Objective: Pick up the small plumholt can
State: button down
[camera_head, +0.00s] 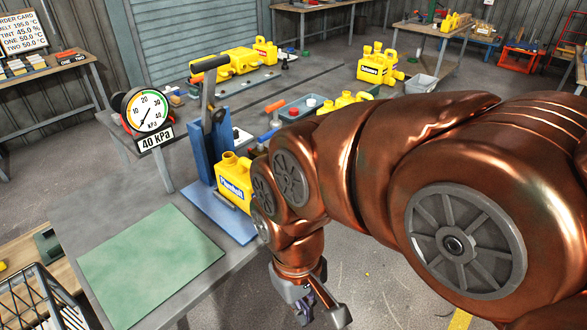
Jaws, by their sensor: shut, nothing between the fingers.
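A yellow can (230,168) with a blue label stands on the blue base plate of the lever press. The label seems to read Plumholt, but the print is small. My arm hides the can's right side. Another yellow can (374,62) with a dark label stands farther back, its lettering too small to read for sure. My gripper (307,308) is at the bottom centre, pointing down beyond the bench's front edge. It is shut and empty, apart from any can.
A green mat (150,265) lies bare on the bench. A wire crate (38,300) is at bottom left. Grey floor is open at right.

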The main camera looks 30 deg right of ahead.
aim_at(232, 174)
jog(key=z, duration=0.35)
jog(key=k, duration=0.5)
jog(key=z, duration=1.45)
jog(key=i, duration=1.25)
jog(key=u, duration=3.05)
